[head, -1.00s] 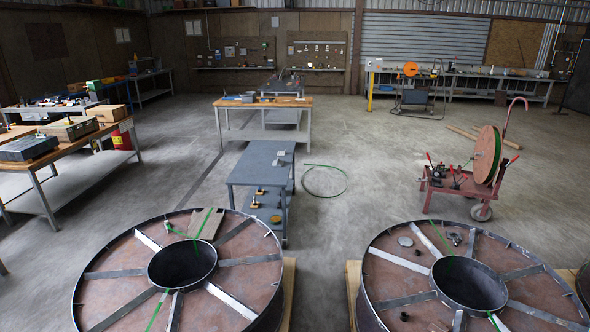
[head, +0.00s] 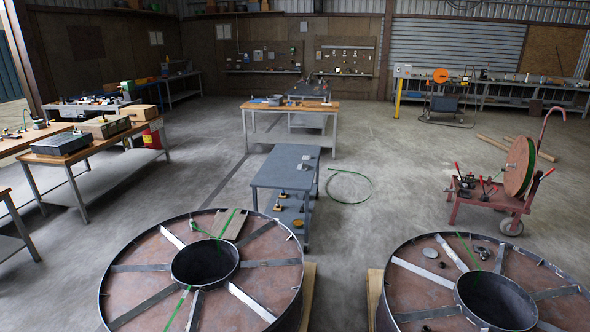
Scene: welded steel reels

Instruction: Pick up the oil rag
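I cannot make out an oil rag for certain in the head view. A flat brownish-grey piece (head: 232,224) lies on top of the left steel reel (head: 140,262), near its far rim; I cannot tell whether it is cloth or board. Small items lie on the right steel reel (head: 415,278) and on the low grey table (head: 285,165), too small to name. Neither of my grippers shows in the head view.
The two big reels fill the near floor, with a narrow gap between them. Wooden workbenches (head: 90,148) stand at the left, a wood-topped table (head: 290,106) further back. A red cart (head: 487,195) stands at the right. Open concrete floor (head: 400,150) lies between.

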